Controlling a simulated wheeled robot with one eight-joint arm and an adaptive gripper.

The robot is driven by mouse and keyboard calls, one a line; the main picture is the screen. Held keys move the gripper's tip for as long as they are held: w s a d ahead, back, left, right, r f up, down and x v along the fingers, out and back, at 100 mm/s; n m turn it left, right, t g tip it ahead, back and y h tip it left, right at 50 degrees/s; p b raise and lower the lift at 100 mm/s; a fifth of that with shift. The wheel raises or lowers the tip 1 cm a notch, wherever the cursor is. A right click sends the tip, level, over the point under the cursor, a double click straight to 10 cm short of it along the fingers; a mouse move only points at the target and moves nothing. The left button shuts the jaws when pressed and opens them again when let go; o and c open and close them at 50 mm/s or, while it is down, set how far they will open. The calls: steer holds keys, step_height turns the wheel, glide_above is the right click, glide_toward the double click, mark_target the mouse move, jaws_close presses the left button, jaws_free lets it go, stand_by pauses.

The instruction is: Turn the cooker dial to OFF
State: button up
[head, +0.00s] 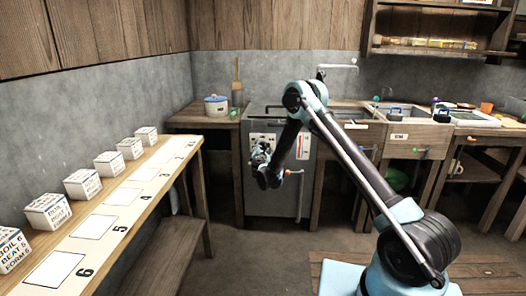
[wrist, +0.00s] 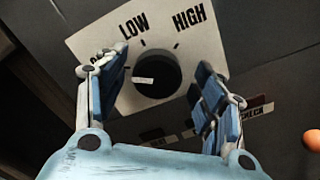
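The cooker (head: 280,185) is a grey cabinet against the back wall, with a control panel on its front. In the wrist view its black round dial (wrist: 158,72) sits on a white plate (wrist: 205,48) marked LOW and HIGH. A third label at the left is mostly hidden by a finger. A small white mark (wrist: 143,80) shows on the dial's left part; its exact pointing is hard to tell. My gripper (wrist: 160,76) is open, with one blue finger on each side of the dial. I cannot tell whether either finger touches it. In the head view my gripper (head: 264,158) covers part of the panel.
A long table (head: 150,192) with white lettered boxes (head: 82,184) and numbered squares runs along the left. A blue-and-white pot (head: 216,105) stands left of the cooker. A counter with sinks lies right. An orange ball (wrist: 313,138) shows at the wrist view's right edge.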

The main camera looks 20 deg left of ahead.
steer(key=shift+s, duration=0.15)
steer(key=v, duration=1.1)
steer(key=shift+s+d, duration=0.2)
steer(key=shift+s, duration=0.15)
